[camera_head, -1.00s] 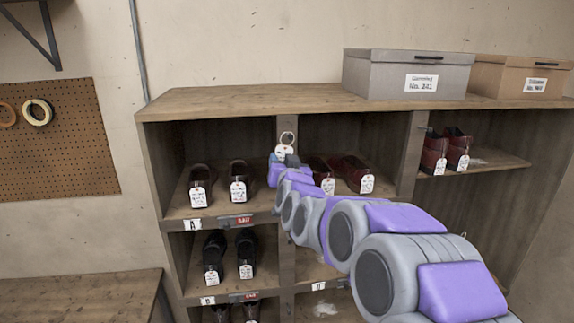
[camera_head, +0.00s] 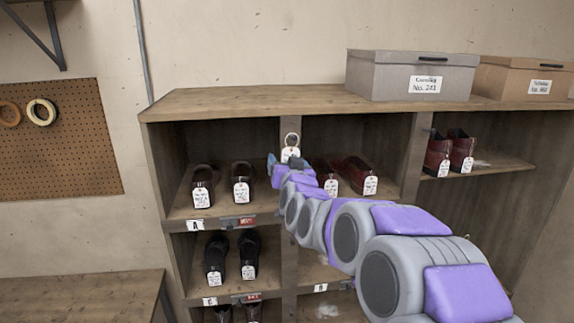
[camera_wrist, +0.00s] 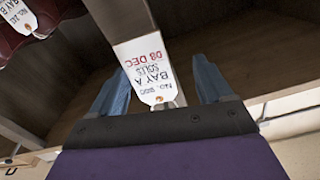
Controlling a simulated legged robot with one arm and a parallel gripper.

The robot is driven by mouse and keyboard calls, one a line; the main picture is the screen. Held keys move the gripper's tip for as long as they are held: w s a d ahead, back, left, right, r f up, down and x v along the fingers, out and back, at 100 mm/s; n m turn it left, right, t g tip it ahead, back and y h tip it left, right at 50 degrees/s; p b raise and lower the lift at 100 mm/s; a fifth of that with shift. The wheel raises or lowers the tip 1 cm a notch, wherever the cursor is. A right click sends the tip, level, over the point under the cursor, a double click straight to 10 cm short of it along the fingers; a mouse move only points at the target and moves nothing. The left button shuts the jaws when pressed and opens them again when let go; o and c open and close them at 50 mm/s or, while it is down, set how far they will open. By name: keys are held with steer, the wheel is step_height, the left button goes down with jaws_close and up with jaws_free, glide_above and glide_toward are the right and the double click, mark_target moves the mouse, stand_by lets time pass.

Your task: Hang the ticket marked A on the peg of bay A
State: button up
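The white ticket (camera_head: 291,154) hangs upright by its ring (camera_head: 292,139) at the front of the post (camera_head: 292,126) on the right side of bay A. The wrist view shows "BAY A" and "08 DEC" on this ticket (camera_wrist: 148,72). The peg itself cannot be made out. Bay A's label (camera_head: 195,226) is on the shelf edge at left.
Tagged brown shoes (camera_head: 202,186) stand in bay A. Dark red shoes (camera_head: 355,172) stand right of the post, behind my arm. Black shoes (camera_head: 216,258) are in the bay below. A grey box (camera_head: 408,76) and a brown box (camera_head: 522,80) sit on the cabinet top.

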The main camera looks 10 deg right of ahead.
steer(key=s+b, duration=0.3)
steer(key=s, duration=1.4)
steer(key=s+a+f+n+g+b, duration=0.1)
steer(key=s+f+g+b, duration=0.35)
steer(key=f, duration=0.55)
steer(key=s+f+n+g+y+b, duration=0.1)
steer(key=s+f+g+b, duration=0.2)
steer(key=s+f, duration=0.5)
steer(key=s+a+f+n+g+b, duration=0.1)
steer(key=s+f+g+b, duration=0.2)
steer(key=f, duration=0.9)
steer(key=s+d+f+g+b, duration=0.1)
steer(key=s+f+g+b, duration=0.1)
steer(key=s, duration=0.5)
steer(key=s+d+f+g+b, duration=0.1)
steer(key=s+f+g+b, duration=0.2)
steer(key=s+f, duration=0.4)
steer(key=s+d+f+g+h+b, duration=0.1)
steer(key=s+f+g, duration=0.3)
steer(key=s, duration=0.4)
steer(key=shift+s+d+f+m+b, duration=0.2)
steer(key=shift+s+d+m+b, duration=0.15)
steer(key=shift+b, duration=0.35)
